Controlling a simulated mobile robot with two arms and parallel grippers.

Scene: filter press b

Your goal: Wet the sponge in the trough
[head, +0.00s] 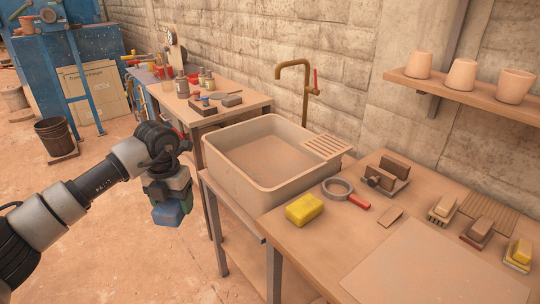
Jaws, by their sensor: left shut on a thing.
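The pale trough (236,184) stands on a metal frame in the middle of the head view. Its basin looks beige inside, and I cannot tell whether it holds water. My left gripper (168,203) points down to the left of the trough, outside its rim. It is shut on a blue block (168,216), which may be a sponge; the jaws partly hide it. A yellow sponge-like block (304,209) lies on the right-hand table, close to the trough's near right corner. My right gripper is not in view.
A brass tap (292,66) with a red lever rises behind the trough. A shelf (460,96) carries several cups. A back bench (240,108) holds bottles. Open floor lies left.

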